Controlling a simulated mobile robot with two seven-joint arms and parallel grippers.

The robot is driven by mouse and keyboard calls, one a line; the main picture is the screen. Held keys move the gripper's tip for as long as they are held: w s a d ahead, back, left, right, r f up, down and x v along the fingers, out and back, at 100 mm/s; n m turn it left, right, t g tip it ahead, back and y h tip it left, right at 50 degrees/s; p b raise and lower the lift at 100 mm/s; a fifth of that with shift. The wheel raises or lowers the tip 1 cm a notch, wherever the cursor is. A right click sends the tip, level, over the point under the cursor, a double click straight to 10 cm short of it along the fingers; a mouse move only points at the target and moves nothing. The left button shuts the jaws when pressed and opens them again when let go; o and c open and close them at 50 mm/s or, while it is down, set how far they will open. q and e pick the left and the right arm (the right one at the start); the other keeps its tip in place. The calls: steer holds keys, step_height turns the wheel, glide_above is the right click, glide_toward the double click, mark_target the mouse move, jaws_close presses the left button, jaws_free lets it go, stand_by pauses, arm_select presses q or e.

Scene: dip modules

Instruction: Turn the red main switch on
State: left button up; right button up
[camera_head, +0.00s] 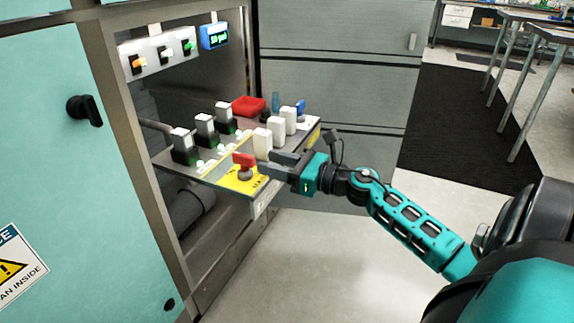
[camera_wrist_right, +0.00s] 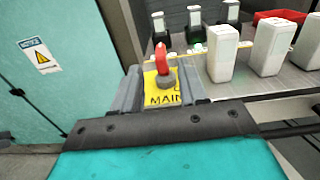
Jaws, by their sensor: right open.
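The red main switch (camera_head: 244,161) stands on a yellow plate (camera_head: 243,183) at the front corner of the panel shelf. In the right wrist view the red switch handle (camera_wrist_right: 162,60) points up from a grey base, above the word MAIN on the yellow plate (camera_wrist_right: 150,84). My right gripper (camera_head: 268,165) is open, with its fingers reaching in from the right toward the switch. In the right wrist view the switch appears between the two open fingers (camera_wrist_right: 163,88); I cannot tell whether they touch it. My left gripper is out of view.
White modules (camera_head: 263,143) stand close behind the switch, with black-and-grey modules (camera_head: 183,146) to their left and a red tray (camera_head: 248,106) behind. An open teal cabinet door (camera_head: 60,150) is at the left. The floor (camera_head: 300,250) in front is clear.

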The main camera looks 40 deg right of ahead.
steer(key=shift+v, duration=1.5)
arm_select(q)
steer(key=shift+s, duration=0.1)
arm_select(e)
steer(key=shift+w, duration=0.1)
steer(key=s+a+f+n+g+h, duration=0.15)
steer(key=s+a+f+n, duration=0.3)
steer(key=a+n, duration=0.55)
steer(key=s+a+f+n+g+h, duration=0.15)
steer(key=s+a+f+n, duration=0.35)
steer(key=n, duration=0.8)
steer(key=s+a+f+n+g+h, duration=0.1)
steer(key=s+a+f+n+g, duration=0.15)
steer(key=a+f+n, duration=0.65)
arm_select(q)
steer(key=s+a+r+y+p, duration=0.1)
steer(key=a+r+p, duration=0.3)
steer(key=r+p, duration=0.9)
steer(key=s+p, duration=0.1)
steer(key=p, duration=0.6)
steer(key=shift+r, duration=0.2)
arm_select(e)
steer(key=s+d+r+n+h, duration=0.1)
steer(key=s+d+r+n, duration=0.1)
steer(key=r, duration=1.3)
steer(key=shift+s+d+r, duration=0.2)
steer(key=shift+s+d, duration=0.25)
steer(key=shift+s, duration=0.25)
